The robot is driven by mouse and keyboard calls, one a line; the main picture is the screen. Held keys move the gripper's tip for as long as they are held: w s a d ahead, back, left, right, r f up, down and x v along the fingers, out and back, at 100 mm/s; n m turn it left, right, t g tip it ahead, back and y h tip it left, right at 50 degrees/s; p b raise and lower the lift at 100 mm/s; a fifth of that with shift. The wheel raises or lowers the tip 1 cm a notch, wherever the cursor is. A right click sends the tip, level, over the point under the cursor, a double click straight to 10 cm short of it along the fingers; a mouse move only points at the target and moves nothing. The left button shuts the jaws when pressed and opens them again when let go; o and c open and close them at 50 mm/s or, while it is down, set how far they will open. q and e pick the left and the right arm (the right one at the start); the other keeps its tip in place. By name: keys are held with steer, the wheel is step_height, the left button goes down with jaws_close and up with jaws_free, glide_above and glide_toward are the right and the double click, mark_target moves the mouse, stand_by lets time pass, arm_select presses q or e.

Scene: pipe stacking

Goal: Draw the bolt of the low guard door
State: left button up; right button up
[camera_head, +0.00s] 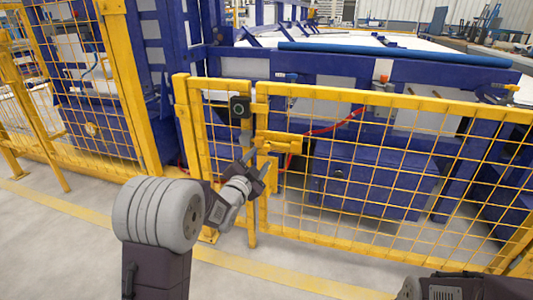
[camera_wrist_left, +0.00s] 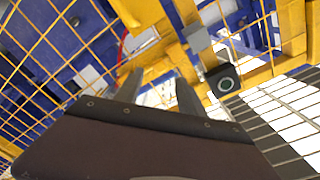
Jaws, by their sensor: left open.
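The low guard door (camera_head: 375,165) is a yellow mesh panel, shown shut against a narrow yellow-framed panel at its left. The yellow bolt (camera_head: 282,142) sits at the door's upper left edge, by the gap between the two frames. My left gripper (camera_head: 262,168) is open, just below and in front of the bolt, and partly covers the door frame there. In the left wrist view its two dark fingers stand apart with nothing seen between them, and the yellow bolt hardware (camera_wrist_left: 158,62) lies beyond the fingertips. Contact cannot be told. My right gripper is out of view.
A black box with a round ring (camera_head: 239,107) is mounted on the post left of the bolt; it also shows in the left wrist view (camera_wrist_left: 224,80). Blue machinery (camera_head: 372,180) and a red cable (camera_head: 335,126) lie behind the mesh. The floor in front is clear.

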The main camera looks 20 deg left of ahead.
mark_target(266, 149)
arm_select(q)
steer(key=w, duration=0.2)
steer(key=w+b, duration=0.1)
steer(key=w, duration=0.2)
steer(key=w+b, duration=0.1)
steer(key=w, duration=0.1)
steer(key=shift+w+d+f, duration=0.15)
steer(key=shift+w+d, duration=0.1)
steer(key=shift+d, duration=0.05)
steer(key=shift+w, duration=0.3)
jaws_close()
steer(key=shift+d, duration=0.1)
stand_by(0.6)
